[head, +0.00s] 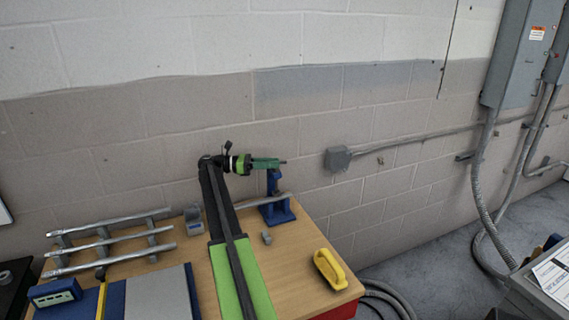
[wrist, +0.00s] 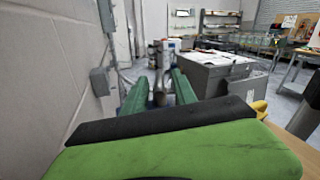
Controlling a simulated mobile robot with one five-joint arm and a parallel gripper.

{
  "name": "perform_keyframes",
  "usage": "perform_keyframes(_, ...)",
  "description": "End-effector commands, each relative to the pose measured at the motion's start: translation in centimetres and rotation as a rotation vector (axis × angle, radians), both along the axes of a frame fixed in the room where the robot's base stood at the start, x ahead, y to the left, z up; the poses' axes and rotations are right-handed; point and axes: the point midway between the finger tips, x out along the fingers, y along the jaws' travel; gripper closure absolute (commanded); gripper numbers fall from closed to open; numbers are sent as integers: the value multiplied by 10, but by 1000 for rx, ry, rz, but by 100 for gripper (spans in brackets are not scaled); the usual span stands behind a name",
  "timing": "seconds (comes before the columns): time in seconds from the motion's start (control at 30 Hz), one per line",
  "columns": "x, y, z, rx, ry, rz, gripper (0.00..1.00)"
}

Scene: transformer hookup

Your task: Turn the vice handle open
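The blue vice (head: 277,210) stands at the table's back right edge in the head view, with a silver bar (head: 252,203) running left from it. Its upper blue part rises behind or below my gripper (head: 278,163). My green gripper points right, level with the top of the vice; whether it touches cannot be told. In the wrist view my two green fingers (wrist: 160,88) stand apart, with a grey upright shape between or beyond them that I cannot identify. No grip on the handle shows, and the handle itself is not clearly seen.
The wooden table (head: 290,250) carries a rack of metal bars (head: 103,243), a small grey block (head: 266,238), a grey holder (head: 194,219) and a yellow handle-like piece (head: 329,268). The block wall with a grey junction box (head: 338,158) is close behind.

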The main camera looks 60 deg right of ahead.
Motion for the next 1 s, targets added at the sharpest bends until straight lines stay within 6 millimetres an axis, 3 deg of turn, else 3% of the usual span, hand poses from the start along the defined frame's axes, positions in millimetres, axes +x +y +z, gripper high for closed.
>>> perform_keyframes(0.2, -31, -20, 0, 0, -1, -1, 67)
perform_keyframes(0.57, -36, -25, 0, 0, -2, 2, 67)
perform_keyframes(0.83, -36, -24, 0, 1, -1, 0, 100)
perform_keyframes(0.97, -37, -24, -1, 1, -1, -1, 100)
perform_keyframes(1.0, -36, -36, -1, 1, -2, -5, 100)
